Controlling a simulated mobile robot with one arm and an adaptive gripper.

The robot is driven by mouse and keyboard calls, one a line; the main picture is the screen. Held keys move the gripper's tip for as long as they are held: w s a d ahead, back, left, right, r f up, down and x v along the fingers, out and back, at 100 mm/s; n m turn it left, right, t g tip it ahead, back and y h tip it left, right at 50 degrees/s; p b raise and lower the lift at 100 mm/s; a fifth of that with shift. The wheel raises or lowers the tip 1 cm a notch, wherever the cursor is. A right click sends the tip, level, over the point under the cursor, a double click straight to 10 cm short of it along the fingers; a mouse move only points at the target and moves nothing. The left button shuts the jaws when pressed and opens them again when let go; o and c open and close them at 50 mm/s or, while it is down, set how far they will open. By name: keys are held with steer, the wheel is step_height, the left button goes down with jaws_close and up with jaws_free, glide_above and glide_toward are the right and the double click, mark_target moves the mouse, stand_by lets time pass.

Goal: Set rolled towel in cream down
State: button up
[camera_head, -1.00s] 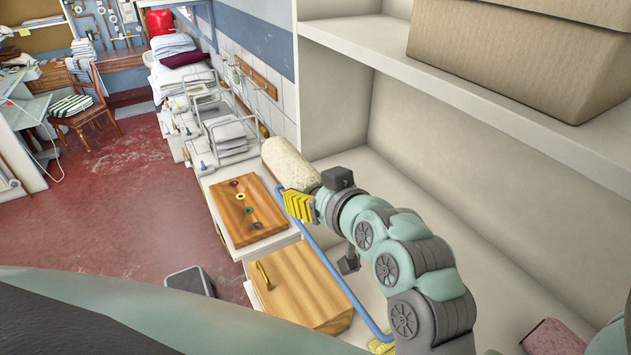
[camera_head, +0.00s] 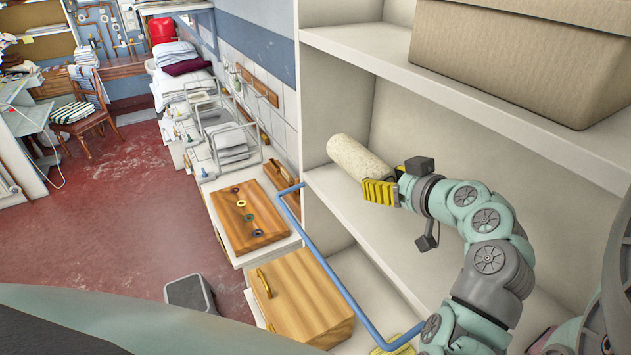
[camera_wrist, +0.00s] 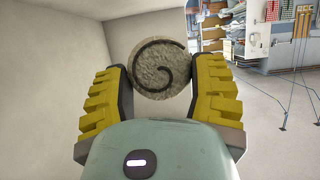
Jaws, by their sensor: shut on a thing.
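The cream rolled towel (camera_head: 358,157) is held by my gripper (camera_head: 378,185) at the left end of the open shelf (camera_head: 345,205) in the head view. My yellow fingers are around its near end. The towel lies close over the shelf board; I cannot tell whether it touches. In the wrist view the towel's round end, with a dark spiral, shows as the rolled towel (camera_wrist: 161,68) between the two fingertips of my gripper (camera_wrist: 160,85). The towel's underside is hidden.
A large cardboard box (camera_head: 510,58) sits on the shelf above. A blue bent rod (camera_head: 335,275) runs below and left of the shelf. A wooden board with rings (camera_head: 250,222) and a wooden box (camera_head: 300,300) are lower left. The shelf right of the towel looks bare.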

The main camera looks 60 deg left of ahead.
steer(key=shift+w+d, duration=0.1)
steer(key=shift+w, duration=0.2)
steer(key=shift+f+p, duration=0.15)
steer(key=shift+p, duration=0.45)
step_height(320, 180, down, 3)
steer(key=shift+r+p, duration=0.1)
steer(key=shift+p, duration=1)
steer(key=shift+f, duration=0.25)
steer(key=shift+f+b, duration=0.7)
steer(key=shift+b, duration=0.5)
steer(key=o, duration=1.2)
steer(key=shift+f, duration=0.2)
steer(key=shift+r, duration=0.15)
